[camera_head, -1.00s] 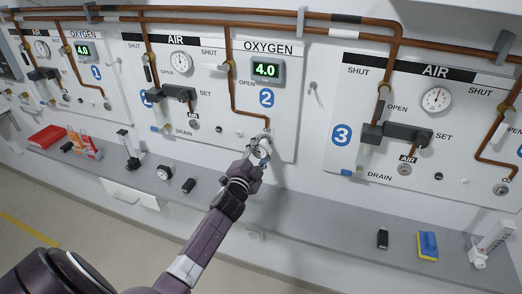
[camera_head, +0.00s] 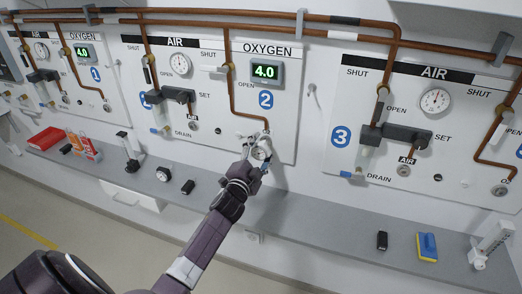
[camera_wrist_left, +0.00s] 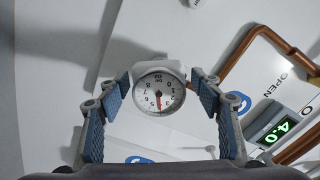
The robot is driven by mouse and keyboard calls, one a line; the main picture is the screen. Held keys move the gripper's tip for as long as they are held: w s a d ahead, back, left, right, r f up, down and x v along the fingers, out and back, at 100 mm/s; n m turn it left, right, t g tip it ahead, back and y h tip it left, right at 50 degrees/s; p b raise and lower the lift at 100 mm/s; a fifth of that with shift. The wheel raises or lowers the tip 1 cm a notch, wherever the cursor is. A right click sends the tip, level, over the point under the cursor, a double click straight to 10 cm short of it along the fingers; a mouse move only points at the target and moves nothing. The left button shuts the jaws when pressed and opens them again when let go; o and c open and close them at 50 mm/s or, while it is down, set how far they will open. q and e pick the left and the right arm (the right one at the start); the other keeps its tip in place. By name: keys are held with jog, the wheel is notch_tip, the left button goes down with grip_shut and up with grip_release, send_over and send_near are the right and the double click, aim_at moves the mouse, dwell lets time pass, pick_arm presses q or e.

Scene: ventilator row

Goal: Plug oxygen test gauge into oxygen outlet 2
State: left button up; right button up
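The oxygen test gauge (camera_head: 261,152), a small round white dial, is at the lower right of panel 2 (camera_head: 284,128), below the blue 2 sign. Oxygen outlet 2 is hidden behind the gauge and fingers, so I cannot see how the two meet. My left gripper (camera_head: 257,152) has its fingers spread on both sides of the gauge. In the left wrist view the gauge (camera_wrist_left: 158,92) faces me between the blue finger pads (camera_wrist_left: 161,95), with narrow gaps at its sides; its red needle points down. My right gripper is not in view.
A grey shelf (camera_head: 310,222) runs below the panels. It carries a black block (camera_head: 188,187), a small round dial (camera_head: 163,174), a red box (camera_head: 47,138) and a blue-yellow sponge (camera_head: 427,247). Panel 3 (camera_head: 430,130) stands to the right. Copper pipes (camera_head: 240,95) run along the panels.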

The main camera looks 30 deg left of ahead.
pick_arm(q)
jog(key=shift+s+f, duration=0.1)
jog(key=shift+s+d, duration=0.1)
jog(key=shift+s, duration=0.15)
jog(key=v, duration=1.1)
jog(key=shift+s+d, duration=0.1)
jog(key=shift+s, duration=0.05)
